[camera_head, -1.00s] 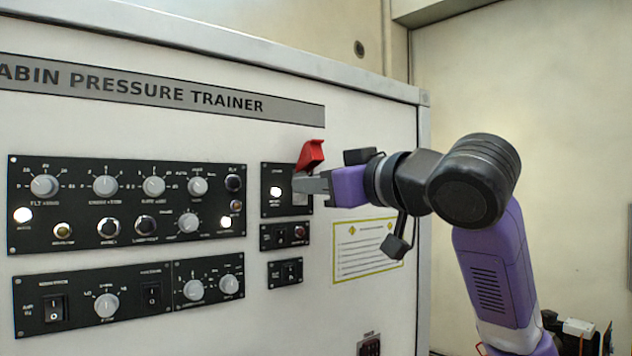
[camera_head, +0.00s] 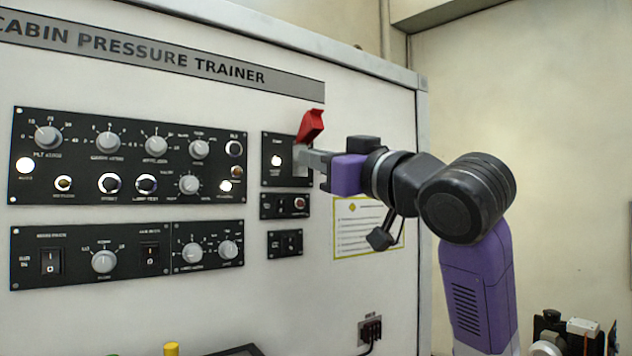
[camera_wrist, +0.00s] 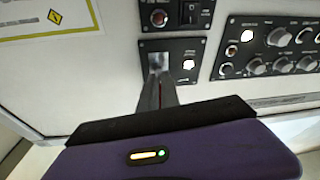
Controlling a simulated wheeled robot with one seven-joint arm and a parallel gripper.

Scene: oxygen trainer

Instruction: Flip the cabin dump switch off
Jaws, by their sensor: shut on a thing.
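The cabin dump switch panel is a small black plate (camera_head: 270,178) near the right side of the trainer face, with a lit white lamp (camera_head: 276,160) on it. Its red guard (camera_head: 311,126) stands raised above. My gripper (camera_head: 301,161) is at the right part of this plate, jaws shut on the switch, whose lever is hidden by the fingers. In the wrist view, my gripper (camera_wrist: 159,62) reaches to the plate beside the lit lamp (camera_wrist: 189,64). I cannot make out the lever's position.
Below are two small switch plates (camera_head: 285,206) (camera_head: 285,244). A large knob panel (camera_head: 72,183) lies left, with another panel (camera_head: 75,265) beneath it. A placard (camera_head: 355,240) is below my wrist. The wall right of the trainer is bare.

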